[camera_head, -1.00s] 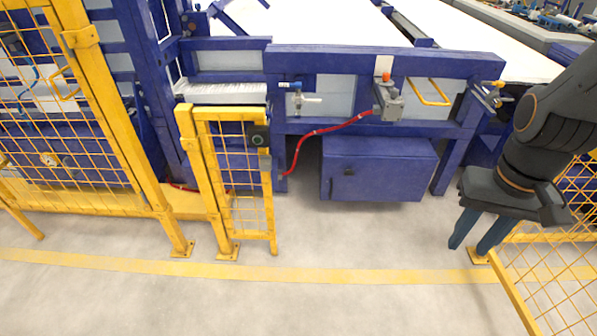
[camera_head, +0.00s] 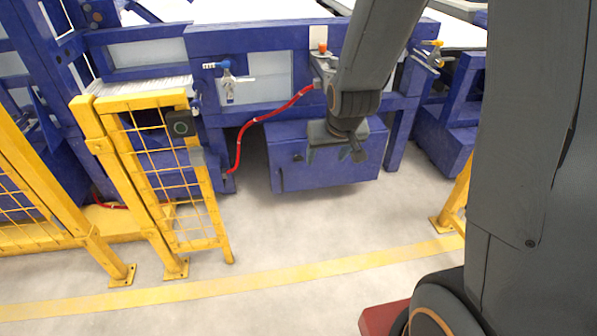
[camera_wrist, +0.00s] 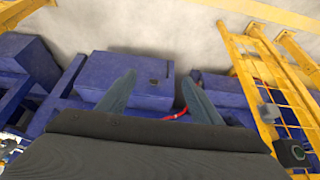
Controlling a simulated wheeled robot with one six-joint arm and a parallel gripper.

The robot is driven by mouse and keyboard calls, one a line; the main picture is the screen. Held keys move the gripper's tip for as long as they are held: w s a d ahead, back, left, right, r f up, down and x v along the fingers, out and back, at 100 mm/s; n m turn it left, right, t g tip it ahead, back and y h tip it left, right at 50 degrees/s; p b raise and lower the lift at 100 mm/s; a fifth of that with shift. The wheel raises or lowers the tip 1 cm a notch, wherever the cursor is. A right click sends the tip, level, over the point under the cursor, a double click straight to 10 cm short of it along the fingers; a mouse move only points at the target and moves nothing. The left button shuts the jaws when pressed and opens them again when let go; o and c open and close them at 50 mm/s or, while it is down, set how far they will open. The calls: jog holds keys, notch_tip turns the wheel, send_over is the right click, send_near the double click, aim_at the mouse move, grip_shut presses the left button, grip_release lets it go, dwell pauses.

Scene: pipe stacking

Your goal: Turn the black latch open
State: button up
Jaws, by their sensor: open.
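A small black latch (camera_head: 297,158) sits on the front of the blue cabinet (camera_head: 290,178), towards its left side. It also shows in the wrist view as a small dark spot (camera_wrist: 155,83). My gripper (camera_head: 336,154) is in front of the cabinet, to the right of the latch in the head view, and hides part of the cabinet front. In the wrist view my gripper (camera_wrist: 158,82) has its two fingers spread wide with nothing between them, and the latch lies beyond, in line with the gap. No contact with the latch shows.
A yellow mesh gate (camera_head: 205,235) stands left of the cabinet, with a black box with a round face (camera_head: 180,123) at its top. A red hose (camera_head: 268,117) runs above the cabinet. A yellow post (camera_head: 455,200) stands at the right. The floor in front is clear.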

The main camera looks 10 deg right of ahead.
jog(key=w+f+t+b, duration=0.6)
jog(key=w+f+b, duration=0.9)
jog(key=w+f, duration=0.5)
jog(key=t+b, duration=0.6)
jog(key=b, duration=0.8)
send_near(299, 160)
jog(key=w, duration=0.1)
jog(key=shift+t, duration=0.3)
jog(key=shift+w+f+b, duration=0.2)
jog(key=shift+w+b, duration=0.7)
jog(key=shift+w, duration=1.1)
jog(key=shift+w+f+b, duration=0.15)
jog(key=shift+w+b, duration=0.7)
jog(key=shift+w, duration=1.15)
jog(key=c, duration=1.1)
